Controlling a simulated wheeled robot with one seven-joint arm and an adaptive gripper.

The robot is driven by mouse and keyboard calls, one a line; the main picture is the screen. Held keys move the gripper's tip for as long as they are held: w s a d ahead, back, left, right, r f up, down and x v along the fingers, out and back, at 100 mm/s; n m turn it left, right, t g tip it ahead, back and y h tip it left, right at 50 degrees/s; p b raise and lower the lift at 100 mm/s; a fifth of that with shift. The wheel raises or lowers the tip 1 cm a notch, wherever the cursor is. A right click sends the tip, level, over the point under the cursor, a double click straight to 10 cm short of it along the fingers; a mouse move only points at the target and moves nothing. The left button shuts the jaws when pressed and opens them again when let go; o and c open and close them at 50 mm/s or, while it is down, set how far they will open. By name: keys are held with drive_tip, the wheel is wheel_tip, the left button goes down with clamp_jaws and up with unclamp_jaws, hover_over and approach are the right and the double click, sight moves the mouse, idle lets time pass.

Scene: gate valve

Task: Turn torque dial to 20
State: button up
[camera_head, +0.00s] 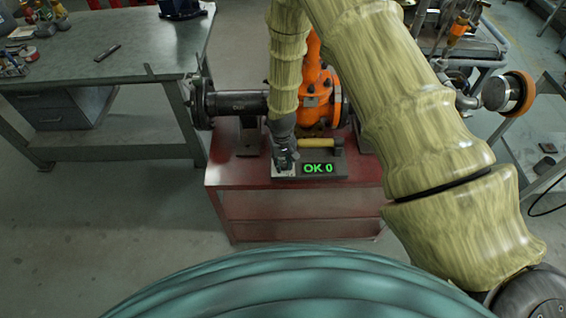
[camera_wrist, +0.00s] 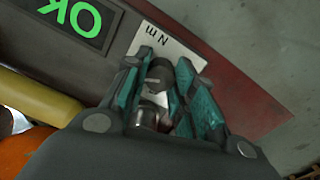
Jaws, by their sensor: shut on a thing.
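The torque dial (camera_wrist: 157,78) is a small dark knob with a pale mark on top, on a white plate marked "N m" in the wrist view. My gripper (camera_wrist: 172,92) has its teal fingers on both sides of the dial and is shut on it. In the head view my gripper (camera_head: 286,160) is at the left end of the torque unit and hides the dial. In the wrist view, part of the display (camera_wrist: 80,18) shows "OK".
The torque unit stands at the front of a red bench (camera_head: 300,210). A yellow handle (camera_head: 316,143) lies behind the display. An orange valve (camera_head: 318,95) with dark pipe stands behind it. A grey table (camera_head: 110,55) is at the left. Open floor lies in front.

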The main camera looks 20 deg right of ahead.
sight(283, 164)
drive_tip(key=n+b, duration=0.1)
drive_tip(key=n, duration=0.3)
drive_tip(key=shift+n+b, duration=0.45)
drive_tip(key=shift+n, duration=1.25)
drive_tip(key=o, duration=1.1)
drive_tip(key=shift+c, duration=0.2)
wheel_tip(283, 164, up, 12)
drive_tip(key=shift+s+a, duration=0.1)
